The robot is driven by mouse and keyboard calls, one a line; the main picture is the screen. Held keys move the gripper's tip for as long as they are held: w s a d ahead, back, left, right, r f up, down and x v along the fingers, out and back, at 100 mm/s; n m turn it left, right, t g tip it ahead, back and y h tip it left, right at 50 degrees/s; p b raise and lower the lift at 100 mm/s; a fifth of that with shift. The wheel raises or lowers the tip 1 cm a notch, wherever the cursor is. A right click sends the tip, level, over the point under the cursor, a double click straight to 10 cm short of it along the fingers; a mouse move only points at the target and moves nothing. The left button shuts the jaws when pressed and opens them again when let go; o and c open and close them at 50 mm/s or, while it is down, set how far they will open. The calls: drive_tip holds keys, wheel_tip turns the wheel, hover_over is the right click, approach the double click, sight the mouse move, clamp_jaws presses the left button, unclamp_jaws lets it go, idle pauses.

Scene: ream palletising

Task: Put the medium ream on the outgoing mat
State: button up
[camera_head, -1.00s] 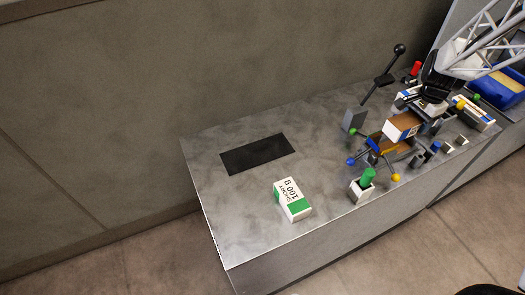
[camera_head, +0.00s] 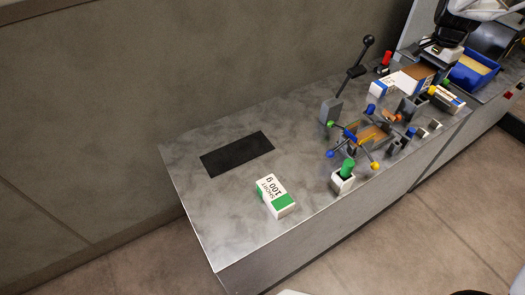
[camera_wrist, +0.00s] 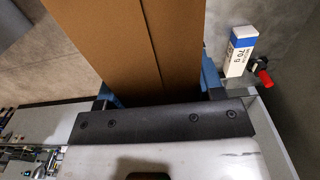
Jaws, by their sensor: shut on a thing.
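My gripper (camera_wrist: 158,88) is shut on a ream with a plain brown face (camera_wrist: 150,45), which fills the top middle of the wrist view between the blue fingers. In the head view the held ream (camera_head: 419,73) shows brown and white at the back right, below my gripper (camera_head: 437,62). Its size label cannot be read. A flat black mat (camera_head: 237,154) lies bare on the left of the grey bench; no label on it is visible.
A white-and-green ream marked SHORT 100 g (camera_head: 276,196) lies in front of the mat.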

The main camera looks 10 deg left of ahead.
drive_tip(key=w+a+r+n, duration=0.1)
drive_tip(key=w+a+r, duration=0.2)
drive_tip(key=a+r, duration=0.55)
drive_tip(key=w+a+r, duration=0.4)
drive_tip(key=a+r, duration=0.3)
drive_tip(key=r, duration=0.2)
drive_tip(key=s+a+f+n, duration=0.2)
drive_tip(key=s+a+f, duration=0.3)
drive_tip(key=a+f, duration=0.4)
drive_tip(key=s+a+f+n, duration=0.2)
drive_tip(key=s+a+f, duration=0.2)
drive_tip(key=a+f, duration=0.5)
drive_tip(key=s+a+f+n, duration=0.2)
drive_tip(key=s+a+f, duration=0.4)
drive_tip(key=a, duration=0.5)
drive_tip(key=s+a+f+n, duration=0.2)
drive_tip(key=s+a+f, duration=0.5)
drive_tip(key=s+f, duration=0.2)
drive_tip(key=shift+a+f, duration=0.3)
drive_tip(key=shift+a, duration=0.1)
drive_tip(key=shift+f, duration=3.15)
